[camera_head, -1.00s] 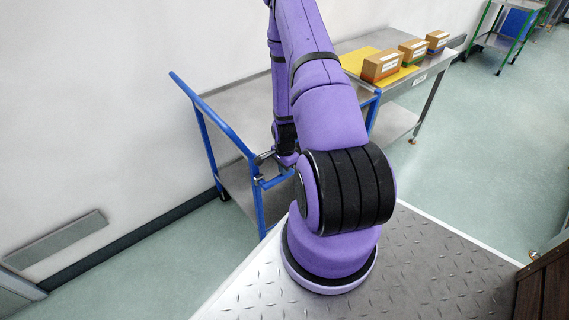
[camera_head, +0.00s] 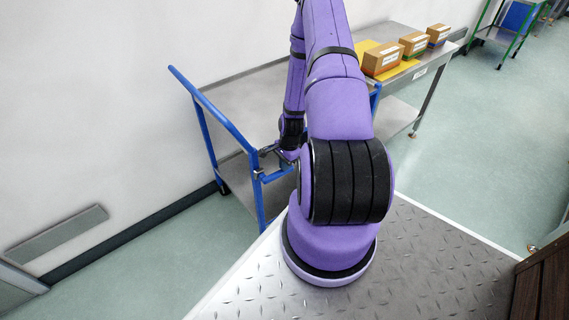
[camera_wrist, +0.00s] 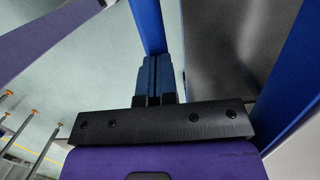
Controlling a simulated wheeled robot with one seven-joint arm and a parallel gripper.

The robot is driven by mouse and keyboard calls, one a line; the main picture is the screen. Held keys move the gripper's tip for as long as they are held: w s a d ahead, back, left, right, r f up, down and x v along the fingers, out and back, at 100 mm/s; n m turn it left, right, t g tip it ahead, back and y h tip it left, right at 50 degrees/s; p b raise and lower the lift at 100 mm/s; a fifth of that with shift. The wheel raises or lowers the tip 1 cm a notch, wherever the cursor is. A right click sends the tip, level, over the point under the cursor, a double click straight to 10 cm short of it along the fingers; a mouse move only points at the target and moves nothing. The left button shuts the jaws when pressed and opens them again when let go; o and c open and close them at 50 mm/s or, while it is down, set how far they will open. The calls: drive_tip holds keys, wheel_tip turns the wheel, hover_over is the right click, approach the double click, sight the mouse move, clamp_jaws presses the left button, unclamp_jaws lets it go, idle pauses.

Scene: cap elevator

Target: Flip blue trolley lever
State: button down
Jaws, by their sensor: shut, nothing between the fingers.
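The blue-framed trolley (camera_head: 205,110) stands against the wall, left of my arm, with grey shelves and a blue push handle. In the wrist view, its blue frame bars (camera_wrist: 148,25) rise behind and beside my fingers. My gripper (camera_head: 266,153) is at the trolley's near corner, by a small grey metal piece (camera_head: 258,173) on the frame that may be the lever. The wrist view shows my gripper (camera_wrist: 159,72) shut, its two fingers together and empty. I cannot tell whether it touches the frame. The lever cannot be made out clearly in the wrist view.
A metal table (camera_head: 430,78) with a yellow mat and three cardboard boxes (camera_head: 382,59) stands just behind the trolley. A green-framed trolley (camera_head: 497,38) is far right. A brown slatted object (camera_head: 543,288) is at lower right. Green floor at right is clear.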

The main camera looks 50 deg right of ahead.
sight(284, 175)
drive_tip(key=shift+d+f+t+y, duration=0.15)
drive_tip(key=shift+f+t+y, duration=0.35)
drive_tip(key=shift+f+y, duration=1.3)
drive_tip(key=f+y, duration=0.2)
drive_tip(key=y, duration=0.1)
drive_tip(key=shift+a+f+t+y, duration=0.3)
drive_tip(key=shift+a+t, duration=0.05)
drive_tip(key=shift+t, duration=0.05)
drive_tip(key=shift+w+a+f+t+y, duration=0.15)
drive_tip(key=shift+a+f+t+y, duration=0.1)
drive_tip(key=shift+a+f+y, duration=0.6)
drive_tip(key=shift+w+a+f+t+y, duration=0.2)
drive_tip(key=shift+a+f+y, duration=0.3)
drive_tip(key=shift+y, duration=0.6)
drive_tip(key=shift+w+a+f+t+y, duration=0.15)
drive_tip(key=shift+a+f+t+y, duration=0.1)
drive_tip(key=shift+a+f+y, duration=0.45)
drive_tip(key=shift+f+y, duration=0.15)
drive_tip(key=shift+y, duration=0.1)
